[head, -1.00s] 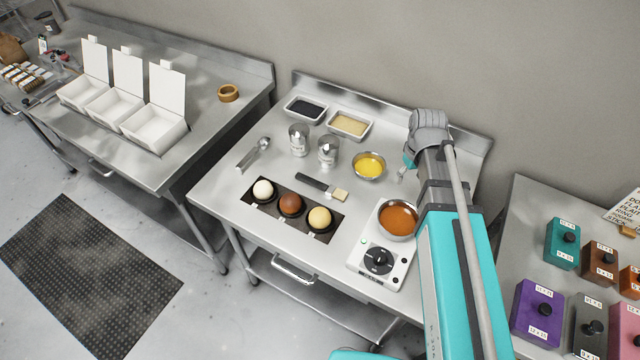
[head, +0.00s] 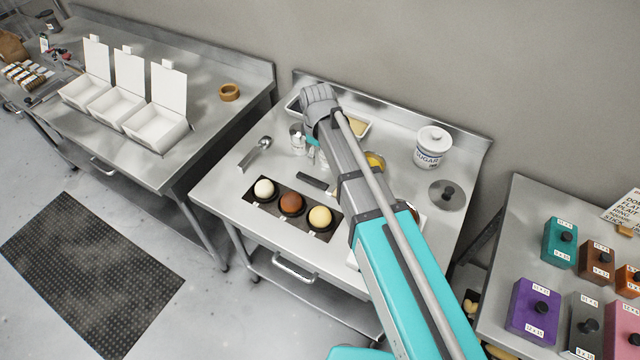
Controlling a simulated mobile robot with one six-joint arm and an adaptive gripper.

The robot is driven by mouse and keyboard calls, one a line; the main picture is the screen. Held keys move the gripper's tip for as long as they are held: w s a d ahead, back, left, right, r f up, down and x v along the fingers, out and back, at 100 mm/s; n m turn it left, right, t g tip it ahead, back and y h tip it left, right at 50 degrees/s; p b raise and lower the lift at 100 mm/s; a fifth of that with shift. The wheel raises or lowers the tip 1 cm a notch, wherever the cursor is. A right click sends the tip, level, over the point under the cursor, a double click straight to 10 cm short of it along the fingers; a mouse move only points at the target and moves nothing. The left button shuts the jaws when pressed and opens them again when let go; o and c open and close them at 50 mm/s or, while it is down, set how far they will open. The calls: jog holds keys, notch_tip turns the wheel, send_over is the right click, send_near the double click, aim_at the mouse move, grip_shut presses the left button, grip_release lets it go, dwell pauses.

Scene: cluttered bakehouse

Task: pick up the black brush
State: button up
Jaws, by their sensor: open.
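The black brush (head: 312,181) lies flat on the middle steel table, just behind the dark tray of three balls. Its dark handle shows, but its pale bristle end is mostly hidden behind my arm. My gripper (head: 312,150) is over the table beyond the brush, in front of the metal cans. It is small and partly hidden by my wrist. It is open, apart from the brush, and I see nothing held in it.
The tray (head: 254,204) holds three balls. A metal can (head: 297,138) stands beside my gripper, and a measuring spoon (head: 256,153) lies left. A sugar jar (head: 433,146) and a round lid (head: 447,195) are right. My arm covers the hot plate and most of the yellow bowl (head: 376,161).

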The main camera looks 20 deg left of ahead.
jog(key=shift+f, duration=0.1)
jog(key=b, duration=0.9)
send_over(319, 183)
notch_tip(319, 183, down, 8)
jog(key=shift+s+f, duration=0.15)
jog(key=shift+f, duration=0.1)
dwell(0.5)
jog(key=shift+w+f+b, duration=0.15)
jog(key=shift+f+b, duration=1.1)
jog(key=shift+f, duration=0.05)
jog(key=shift+w+f+b, duration=0.1)
jog(key=shift+f+b, duration=1.1)
jog(key=shift+f, duration=0.1)
grip_shut()
jog(key=shift+r, duration=0.1)
